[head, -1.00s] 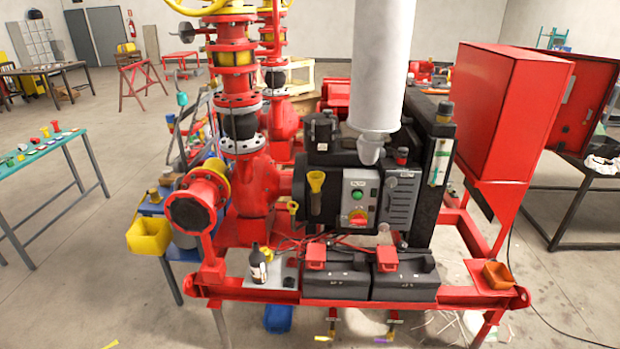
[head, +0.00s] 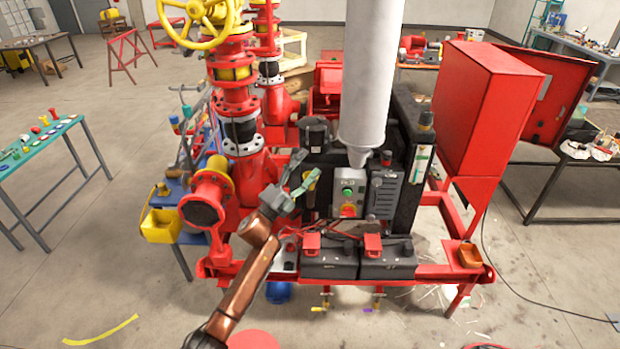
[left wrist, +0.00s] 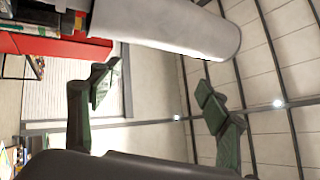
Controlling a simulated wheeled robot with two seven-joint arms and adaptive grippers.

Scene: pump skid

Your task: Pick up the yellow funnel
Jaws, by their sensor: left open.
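I cannot tell the exact gap in depth. In the left wrist view the open fingers (left wrist: 155,92) have nothing between them, and the funnel does not show there. My right gripper is in neither view.
Red flanged pipework (head: 245,170) stands to the left. Two black batteries (head: 330,262) sit below on the red skid frame. A yellow bin (head: 160,226) hangs at the left.

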